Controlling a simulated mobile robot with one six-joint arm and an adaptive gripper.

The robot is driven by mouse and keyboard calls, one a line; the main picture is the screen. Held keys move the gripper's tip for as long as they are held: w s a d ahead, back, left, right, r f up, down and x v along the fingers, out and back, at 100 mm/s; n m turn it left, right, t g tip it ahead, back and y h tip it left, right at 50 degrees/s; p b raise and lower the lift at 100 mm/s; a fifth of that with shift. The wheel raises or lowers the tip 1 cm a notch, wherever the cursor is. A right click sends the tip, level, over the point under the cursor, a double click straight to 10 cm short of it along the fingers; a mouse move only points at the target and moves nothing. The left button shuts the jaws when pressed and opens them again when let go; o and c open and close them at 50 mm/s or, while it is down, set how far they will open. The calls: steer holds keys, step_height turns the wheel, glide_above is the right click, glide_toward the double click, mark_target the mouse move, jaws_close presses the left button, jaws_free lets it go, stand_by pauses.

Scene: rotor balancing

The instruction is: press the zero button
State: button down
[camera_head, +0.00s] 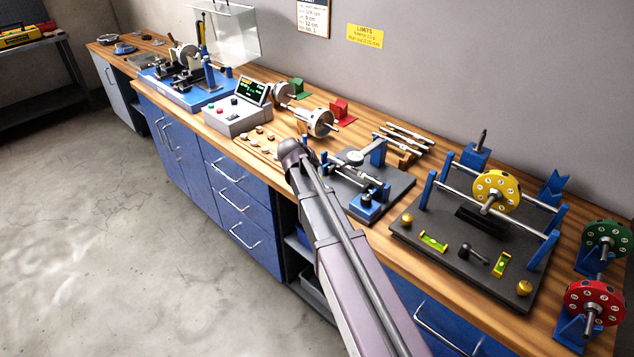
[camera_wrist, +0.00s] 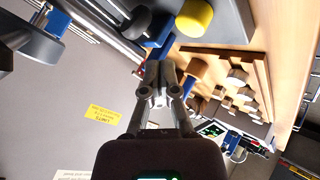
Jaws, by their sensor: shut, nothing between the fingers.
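The control box (camera_head: 238,117) stands on the bench left of centre in the head view, with a lit screen (camera_head: 253,92) and red, green and dark controls on its sloped face. I cannot read which control is the zero button. In the wrist view, my gripper (camera_wrist: 158,92) is shut and empty. The control box (camera_wrist: 215,130) shows upside down beyond it, at lower right, small and partly covered. The gripper is apart from the box. In the head view my arm rises over the bench's front edge, and I cannot make out the fingers there.
Several small weights (camera_head: 258,141) lie on the wood in front of the box. A stand with a yellow rotor (camera_head: 497,191) is further right. A blue balancing machine (camera_head: 190,92) stands left.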

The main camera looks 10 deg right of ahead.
steer(key=shift+f+b, duration=0.8)
steer(key=shift+f, duration=0.3)
stand_by(0.8)
steer(key=shift+f+b, duration=0.4)
steer(key=shift+f+b, duration=0.45)
steer(key=shift+b, duration=0.05)
stand_by(0.9)
steer(key=shift+r, duration=0.1)
stand_by(0.4)
steer(key=shift+r+p, duration=0.8)
steer(key=shift+p, duration=0.15)
steer(key=shift+r, duration=0.1)
steer(key=shift+r+p, duration=2.4)
steer(key=shift+p, duration=0.1)
